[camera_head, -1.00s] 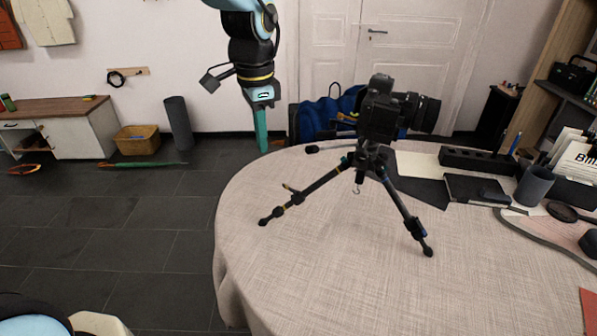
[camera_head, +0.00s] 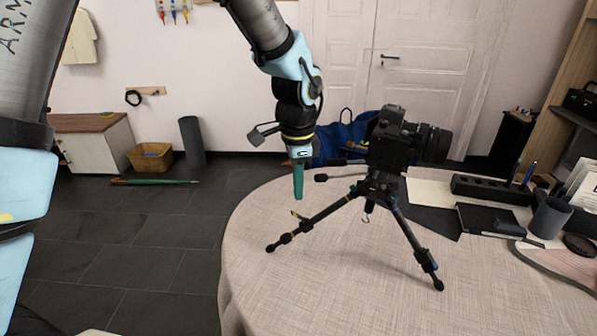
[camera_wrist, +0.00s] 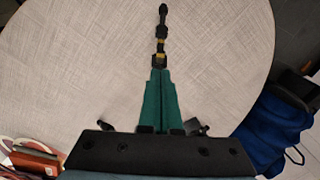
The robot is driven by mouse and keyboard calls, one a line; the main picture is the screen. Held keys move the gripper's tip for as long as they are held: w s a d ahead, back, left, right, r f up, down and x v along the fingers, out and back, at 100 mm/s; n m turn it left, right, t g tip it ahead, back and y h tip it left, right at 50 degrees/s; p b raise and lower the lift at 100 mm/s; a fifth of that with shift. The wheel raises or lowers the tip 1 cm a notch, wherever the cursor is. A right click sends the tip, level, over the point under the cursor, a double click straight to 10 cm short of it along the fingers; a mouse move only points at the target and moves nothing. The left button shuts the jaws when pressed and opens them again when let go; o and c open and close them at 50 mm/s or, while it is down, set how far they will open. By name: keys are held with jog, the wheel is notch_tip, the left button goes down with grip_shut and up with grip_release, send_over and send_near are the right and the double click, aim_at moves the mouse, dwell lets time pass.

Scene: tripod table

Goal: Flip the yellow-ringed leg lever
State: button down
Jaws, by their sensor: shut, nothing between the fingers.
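A black tripod (camera_head: 329,212) with a camera (camera_head: 396,141) on top stands on the round cloth-covered table. Its left leg carries yellow rings and a small lever (camera_head: 297,215) that sticks up from the leg. My gripper (camera_head: 299,197) is shut and empty, with teal fingers pointing down just above that lever. I cannot tell whether they touch. In the wrist view the closed fingers (camera_wrist: 160,75) line up with the leg (camera_wrist: 162,32), whose yellow ring shows just beyond the tips. The lever itself is not clear there. Another leg (camera_head: 428,262) has a blue mark.
The table (camera_head: 330,285) is bare in front of and left of the tripod. A black organizer (camera_head: 490,188), a notebook (camera_head: 490,220) and a dark cup (camera_head: 550,217) stand to the right. A blue bag (camera_head: 340,140) is behind the table.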

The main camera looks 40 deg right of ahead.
aim_at(298, 215)
jog(key=shift+w+f+p, duration=0.1)
jog(key=shift+f+p, duration=0.25)
jog(key=shift+f, duration=1.9)
